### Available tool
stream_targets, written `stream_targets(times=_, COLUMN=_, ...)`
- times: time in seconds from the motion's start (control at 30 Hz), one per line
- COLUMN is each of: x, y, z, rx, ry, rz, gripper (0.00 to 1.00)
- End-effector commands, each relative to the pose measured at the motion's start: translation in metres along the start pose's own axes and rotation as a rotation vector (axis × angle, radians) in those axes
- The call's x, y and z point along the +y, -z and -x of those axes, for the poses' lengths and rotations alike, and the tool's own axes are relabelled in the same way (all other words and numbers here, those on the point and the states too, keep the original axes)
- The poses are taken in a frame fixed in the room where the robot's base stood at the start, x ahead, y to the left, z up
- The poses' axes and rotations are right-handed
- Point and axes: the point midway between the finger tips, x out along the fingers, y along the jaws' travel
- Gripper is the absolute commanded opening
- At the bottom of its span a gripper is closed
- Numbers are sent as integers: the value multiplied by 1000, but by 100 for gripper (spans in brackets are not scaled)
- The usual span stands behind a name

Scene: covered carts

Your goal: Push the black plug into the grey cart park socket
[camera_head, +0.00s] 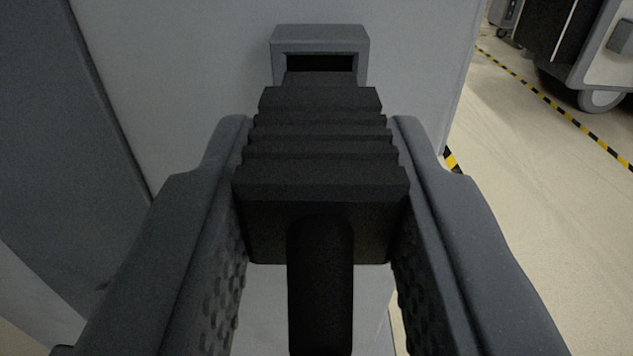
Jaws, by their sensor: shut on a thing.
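The black plug (320,180) has a ribbed body and a thick black cable (320,285) that runs from its rear toward the bottom of the view. My gripper (320,140) is shut on the plug, with one grey finger on each side of it. The grey cart park socket (320,38) is a small box on the pale panel just beyond the plug. The upper part of its dark opening shows. The plug's front end is at the lower edge of the opening and hides that part. I cannot tell whether the tip is inside or only in front.
The pale panel (190,75) fills the area behind the socket, with a dark grey surface (60,150) at left. Light floor with yellow-black tape (555,108) lies at right. Another cart with a wheel (602,98) stands at the upper right.

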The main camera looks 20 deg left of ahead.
Motion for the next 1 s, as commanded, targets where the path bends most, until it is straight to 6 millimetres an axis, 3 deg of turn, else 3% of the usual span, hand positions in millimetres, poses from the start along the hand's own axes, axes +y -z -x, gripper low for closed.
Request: stream_targets(times=1.0, x=0, y=1, z=-22, rx=1, ry=0, rz=0, gripper=0)
